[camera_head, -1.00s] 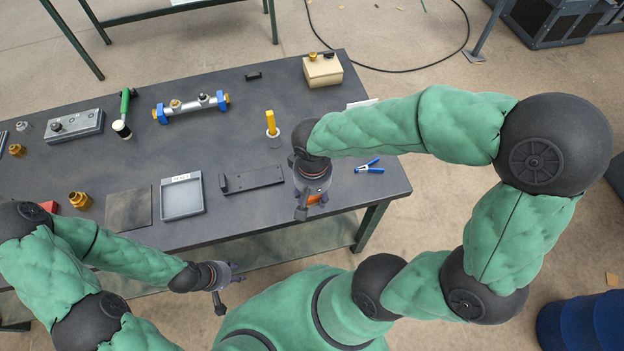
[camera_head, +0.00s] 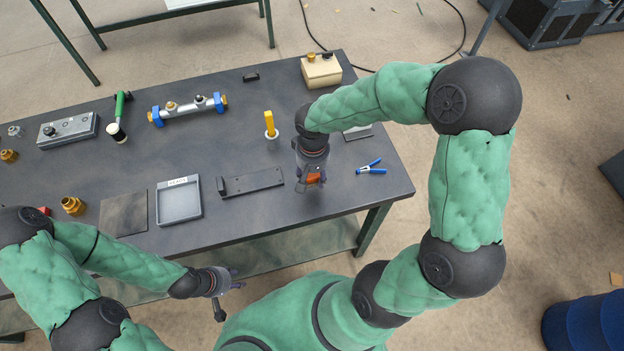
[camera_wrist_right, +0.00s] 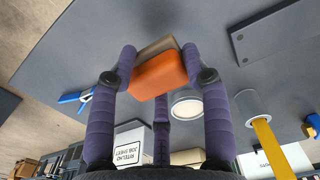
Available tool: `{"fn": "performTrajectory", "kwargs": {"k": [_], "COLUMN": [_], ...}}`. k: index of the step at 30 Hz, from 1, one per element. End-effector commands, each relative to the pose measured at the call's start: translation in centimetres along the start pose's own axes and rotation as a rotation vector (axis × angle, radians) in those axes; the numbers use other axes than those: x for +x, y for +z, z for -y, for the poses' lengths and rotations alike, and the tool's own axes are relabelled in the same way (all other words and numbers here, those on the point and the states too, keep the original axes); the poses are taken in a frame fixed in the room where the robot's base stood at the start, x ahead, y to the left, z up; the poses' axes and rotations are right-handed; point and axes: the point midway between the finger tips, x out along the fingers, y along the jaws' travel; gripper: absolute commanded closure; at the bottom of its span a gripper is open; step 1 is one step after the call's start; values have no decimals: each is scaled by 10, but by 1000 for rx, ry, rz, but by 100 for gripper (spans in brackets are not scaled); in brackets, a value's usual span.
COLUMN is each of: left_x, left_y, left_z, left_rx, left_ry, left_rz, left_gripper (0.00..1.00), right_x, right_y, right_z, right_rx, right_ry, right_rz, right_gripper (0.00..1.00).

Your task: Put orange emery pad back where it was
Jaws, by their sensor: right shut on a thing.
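The orange emery pad (camera_wrist_right: 158,76) is held between the fingers of my right gripper (camera_wrist_right: 160,78) in the right wrist view. It is an orange block with a grey-brown layer on one side. In the head view the pad (camera_head: 314,179) shows as a small orange patch at the fingers of my right gripper (camera_head: 312,184), over the right part of the dark table (camera_head: 240,150). Whether the pad touches the table is unclear. My left gripper (camera_head: 229,284) hangs in front of the table's near edge; its fingers are apart and nothing shows between them.
A dark flat bracket (camera_head: 250,182) lies left of my right gripper, and a yellow-handled tool in a cup (camera_head: 270,128) stands behind it. A blue clamp (camera_head: 371,167) lies to the right. A grey tray (camera_head: 180,215) is near the front edge.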

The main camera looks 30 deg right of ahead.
Motion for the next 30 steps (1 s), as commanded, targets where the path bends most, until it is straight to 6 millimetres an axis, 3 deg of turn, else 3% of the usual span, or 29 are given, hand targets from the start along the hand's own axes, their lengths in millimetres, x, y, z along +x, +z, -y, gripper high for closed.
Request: {"fn": "performTrajectory", "kwargs": {"k": [10, 17, 29, 30], "left_x": [6, 14, 18, 17], "left_y": [0, -1, -1, -1], "left_z": [2, 5, 6, 6], "left_rx": [0, 0, 0, 0], "left_ry": [0, 0, 0, 0], "left_rz": [0, 0, 0, 0], "left_gripper": [60, 60, 60, 60], "right_x": [21, 51, 55, 54], "right_y": [-17, -18, -18, -18], "right_z": [-3, -3, -2, -2], "right_rx": [0, -2, -1, -1], "right_ry": [1, 0, 0, 0], "right_rz": [0, 1, -1, -1], "right_gripper": [82, 82, 82, 43]}}
